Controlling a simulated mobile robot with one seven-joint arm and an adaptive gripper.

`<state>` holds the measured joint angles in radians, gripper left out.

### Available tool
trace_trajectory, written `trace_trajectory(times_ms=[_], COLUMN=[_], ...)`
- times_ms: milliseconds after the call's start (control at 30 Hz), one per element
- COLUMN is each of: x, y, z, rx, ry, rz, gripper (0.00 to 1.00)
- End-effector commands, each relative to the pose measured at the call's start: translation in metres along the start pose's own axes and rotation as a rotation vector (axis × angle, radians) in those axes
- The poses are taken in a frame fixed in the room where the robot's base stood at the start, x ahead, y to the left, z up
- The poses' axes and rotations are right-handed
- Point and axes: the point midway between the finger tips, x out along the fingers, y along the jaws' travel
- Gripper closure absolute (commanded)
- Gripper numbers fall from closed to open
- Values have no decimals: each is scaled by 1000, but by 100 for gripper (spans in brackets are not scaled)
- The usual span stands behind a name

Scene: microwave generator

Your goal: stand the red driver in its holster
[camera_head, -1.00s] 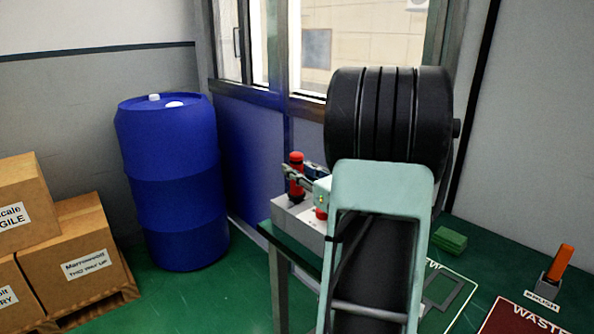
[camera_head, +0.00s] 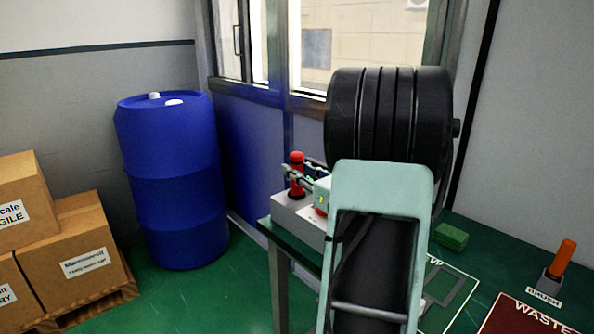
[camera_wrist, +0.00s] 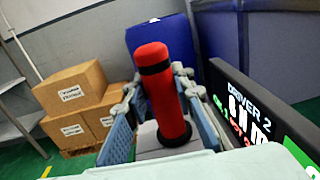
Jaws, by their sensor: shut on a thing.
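The red driver (camera_wrist: 165,95), with a black band near its top, stands upright between the two fingers of my gripper (camera_wrist: 157,90) in the wrist view. The gripper is shut on it. In the head view the driver (camera_head: 297,168) rises above a grey block (camera_head: 290,210) at the bench's left end. A dark ring shows at the driver's foot, against the grey surface in the wrist view. I cannot tell whether its lower end sits inside a holster opening. My arm hides much of the block's right side in the head view.
A dark display panel (camera_wrist: 262,112) reading "DRIVER 2" stands close right of the gripper. A green pad (camera_head: 450,237) and orange-handled brush (camera_head: 562,262) are on the bench at right.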

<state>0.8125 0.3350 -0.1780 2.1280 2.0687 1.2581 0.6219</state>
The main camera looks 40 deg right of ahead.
Motion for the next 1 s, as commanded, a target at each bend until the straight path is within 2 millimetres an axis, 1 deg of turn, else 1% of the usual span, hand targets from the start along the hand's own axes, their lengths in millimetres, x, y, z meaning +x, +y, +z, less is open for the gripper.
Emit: trace_trajectory(times_ms=[300,333,500,833,1000], x=[0,0,0,0,0], y=[0,0,0,0,0], z=[0,0,0,-1,12], rx=[-1,-1,-1,1,1], ry=[-3,-3,-2,3,2], rz=[0,0,0,0,0], gripper=[100,76,57,57,57])
